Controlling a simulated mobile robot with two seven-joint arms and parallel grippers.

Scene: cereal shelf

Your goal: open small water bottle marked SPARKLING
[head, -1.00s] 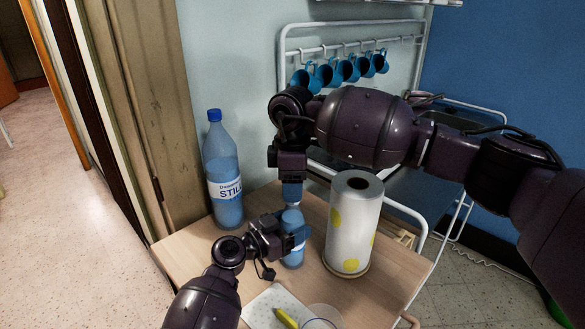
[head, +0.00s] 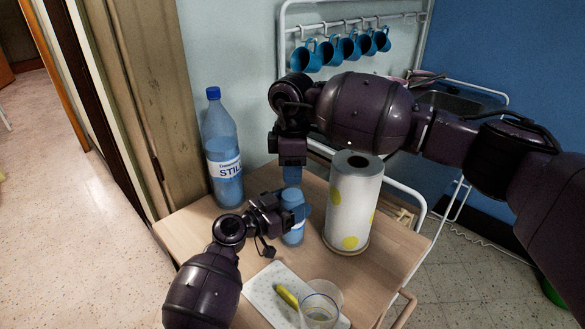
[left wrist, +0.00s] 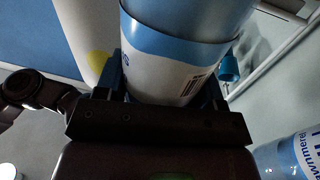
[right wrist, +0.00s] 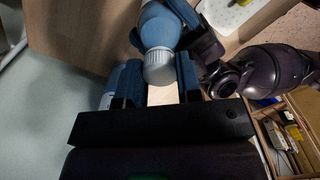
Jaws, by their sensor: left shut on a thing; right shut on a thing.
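The small blue water bottle (head: 292,232) stands on the wooden table between my two grippers. Its label with a barcode shows in the left wrist view (left wrist: 165,75), but no word on it is readable. My left gripper (head: 288,214) is shut around the bottle's body from the side. My right gripper (head: 292,182) points down from above and is shut on the white ribbed cap (right wrist: 159,68), which sits at the top of the bottle in the right wrist view. The cap is hidden in the head view.
A large bottle marked STILL (head: 222,150) stands at the back left. A paper towel roll (head: 350,205) stands close on the right. In front are a white board (head: 262,289) with a yellow-green item (head: 287,295) and a clear cup (head: 320,305). Blue mugs (head: 330,50) hang behind.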

